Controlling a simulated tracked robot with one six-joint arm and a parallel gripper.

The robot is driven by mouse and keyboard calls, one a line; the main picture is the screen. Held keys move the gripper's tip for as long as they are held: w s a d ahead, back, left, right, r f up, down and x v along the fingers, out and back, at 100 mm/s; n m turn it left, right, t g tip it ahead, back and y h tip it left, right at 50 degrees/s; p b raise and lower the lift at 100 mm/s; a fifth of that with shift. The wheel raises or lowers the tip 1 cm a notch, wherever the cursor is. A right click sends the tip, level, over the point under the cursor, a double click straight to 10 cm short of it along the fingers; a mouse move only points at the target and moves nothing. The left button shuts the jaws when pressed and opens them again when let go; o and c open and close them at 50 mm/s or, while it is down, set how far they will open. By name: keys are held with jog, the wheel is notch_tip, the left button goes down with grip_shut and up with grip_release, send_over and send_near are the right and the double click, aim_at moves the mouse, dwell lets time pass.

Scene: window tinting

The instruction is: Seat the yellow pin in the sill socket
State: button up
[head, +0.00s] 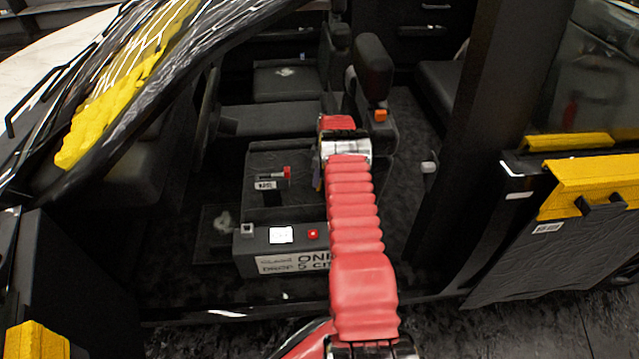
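My red arm reaches through the open doorway into the car. Its far end, a silver and red wrist, is over the dark box inside. The fingers of my gripper are hidden behind the arm, so I cannot see whether they are open or shut. The door sill (235,312) runs along the bottom of the doorway. I cannot make out a socket in it.
A dark box with a lit white panel (281,235), a red button (313,234) and a lettered label (290,264) sits left of my arm. A red-handled lever (286,172) stands behind it. The dark pillar (485,130) bounds the doorway on the right.

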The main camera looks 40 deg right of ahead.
jog(key=shift+c, duration=0.2)
grip_shut()
jog(key=shift+r, duration=0.1)
dwell(0.4)
notch_tip(320, 180, up, 18)
dwell(0.5)
dwell(0.5)
